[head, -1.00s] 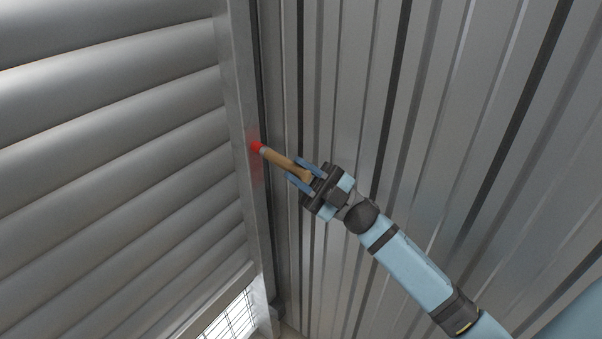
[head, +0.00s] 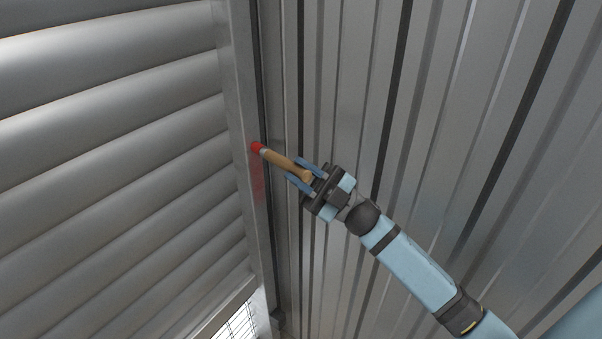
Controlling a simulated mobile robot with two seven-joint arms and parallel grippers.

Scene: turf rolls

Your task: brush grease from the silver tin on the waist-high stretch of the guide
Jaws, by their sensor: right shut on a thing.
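My right gripper (head: 302,176) is shut on the wooden handle of a brush (head: 283,163). The brush points up and left, and its red tip (head: 257,147) is at the metal guide (head: 243,120), the upright rail along the shutter's right edge. The tip looks to touch the guide, though the exact contact is too small to tell. A faint red smear shows on the guide just below the tip. The silver tin is not in view. My left gripper is not in view.
A slatted metal shutter (head: 110,130) fills the left side. A ribbed metal wall (head: 430,130) fills the right, behind my right arm. A bright gap with a wire mesh (head: 240,322) shows below the shutter's bottom edge.

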